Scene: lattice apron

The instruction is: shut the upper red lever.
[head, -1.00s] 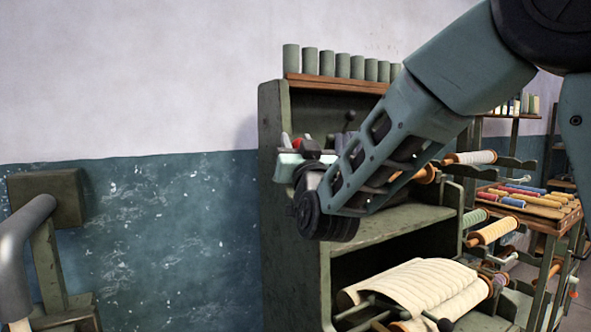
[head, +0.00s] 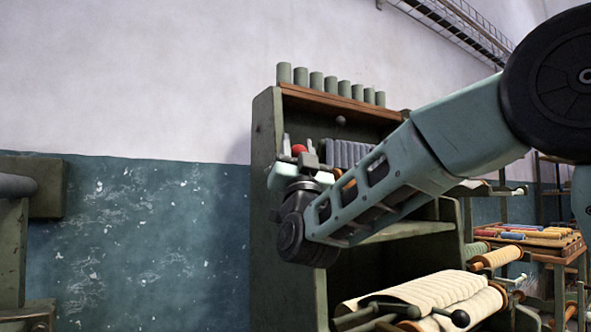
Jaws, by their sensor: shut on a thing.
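A red ball knob (head: 299,149), which looks like the end of the red lever, shows at the left part of the green shelf unit. My gripper (head: 298,147) is at this knob, its fingers on either side of it, shut on it. The lever's shaft and pivot are hidden behind my gripper and wrist, so its angle cannot be told. No second red lever can be made out.
The green shelf unit (head: 265,200) has a row of grey-green cylinders (head: 316,82) on top. Rolls of cream cloth (head: 430,291) and dark ball-ended handles (head: 460,318) are low on it. A rack of colored spools (head: 530,236) stands right. Blue-white wall is left.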

